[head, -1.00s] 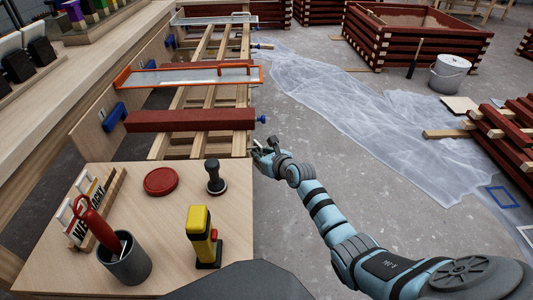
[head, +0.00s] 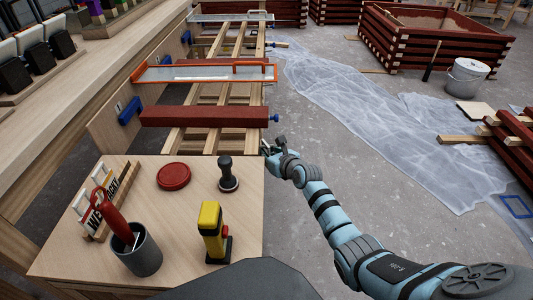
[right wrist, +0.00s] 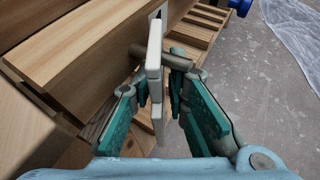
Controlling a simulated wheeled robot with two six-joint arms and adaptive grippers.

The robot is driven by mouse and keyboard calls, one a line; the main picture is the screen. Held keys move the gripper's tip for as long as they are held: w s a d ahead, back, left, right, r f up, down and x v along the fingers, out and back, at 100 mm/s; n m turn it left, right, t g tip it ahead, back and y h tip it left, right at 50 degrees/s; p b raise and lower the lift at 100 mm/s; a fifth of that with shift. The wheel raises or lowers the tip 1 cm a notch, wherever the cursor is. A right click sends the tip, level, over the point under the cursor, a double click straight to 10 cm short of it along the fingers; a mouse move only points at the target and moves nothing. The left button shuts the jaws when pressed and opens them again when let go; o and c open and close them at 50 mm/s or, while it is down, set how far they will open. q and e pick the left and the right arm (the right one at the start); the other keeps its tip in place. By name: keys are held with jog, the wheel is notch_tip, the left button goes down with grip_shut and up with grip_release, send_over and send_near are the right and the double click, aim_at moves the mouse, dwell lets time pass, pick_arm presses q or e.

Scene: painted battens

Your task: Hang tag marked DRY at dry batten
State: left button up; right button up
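My right gripper (head: 268,148) is just past the right edge of the wooden table, near the front end of the batten rack. In the right wrist view its teal-padded fingers (right wrist: 160,88) are closed on a thin white tag (right wrist: 154,65), seen nearly edge-on. Its lettering cannot be read. A dark red batten (head: 205,116) lies across the rack, with a blue knob at its right end. Further back, an orange-framed piece (head: 205,72) spans the rack. Which batten is dry is not readable. My left gripper is not in view.
The table (head: 185,240) holds a tag rack (head: 108,200) with lettered tags, a grey cup (head: 137,255), a red disc (head: 174,176), a black stamp (head: 228,175) and a yellow-and-black tool (head: 213,230). Plastic sheeting (head: 390,125) covers the floor at right.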

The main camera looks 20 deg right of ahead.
jog(key=shift+a, duration=0.1)
dwell(0.3)
jog(key=v, duration=1.2)
jog(key=shift+f, duration=0.1)
